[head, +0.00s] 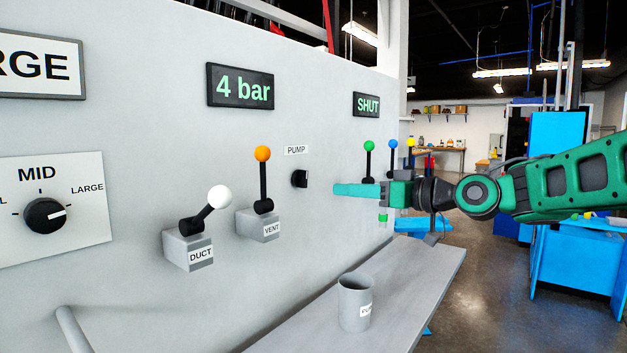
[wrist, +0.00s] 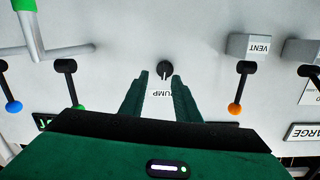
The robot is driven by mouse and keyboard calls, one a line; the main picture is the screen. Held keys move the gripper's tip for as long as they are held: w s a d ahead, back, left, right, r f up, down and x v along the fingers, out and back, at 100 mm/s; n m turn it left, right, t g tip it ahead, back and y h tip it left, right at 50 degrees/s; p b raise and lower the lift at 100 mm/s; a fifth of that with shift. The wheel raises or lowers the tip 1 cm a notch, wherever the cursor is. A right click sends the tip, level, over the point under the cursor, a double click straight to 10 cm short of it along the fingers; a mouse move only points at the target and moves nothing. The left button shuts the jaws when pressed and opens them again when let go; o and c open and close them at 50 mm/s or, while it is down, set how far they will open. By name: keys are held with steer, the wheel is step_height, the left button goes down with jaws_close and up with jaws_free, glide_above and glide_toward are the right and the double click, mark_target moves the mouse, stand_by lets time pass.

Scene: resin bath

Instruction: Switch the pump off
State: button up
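The pump switch (head: 299,179) is a small black rotary knob on the grey panel, under a white PUMP label (head: 296,150). In the wrist view the knob (wrist: 164,68) has a pale pointer mark, and the PUMP label (wrist: 162,93) appears upside down between my fingers. My gripper (head: 336,190) points at the panel from the right, with a visible gap between its fingertips and the knob. In the wrist view my gripper (wrist: 159,75) is open and empty, its two green fingers apart on either side of the knob's line. No part of the knob is gripped.
Left of the switch are the VENT lever (head: 263,180) with an orange ball and the DUCT lever (head: 210,208) with a white ball. A green-balled lever (head: 369,158) stands close behind my gripper. A grey cup (head: 354,305) stands on the shelf (head: 425,275) below.

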mark_target(307, 175)
steer(key=shift+y, duration=0.5)
steer(key=x, duration=0.4)
steer(key=r+x, duration=0.1)
steer(key=x, duration=0.2)
steer(key=r+x, duration=0.1)
steer(key=x, duration=0.3)
steer(key=shift+a, duration=0.4)
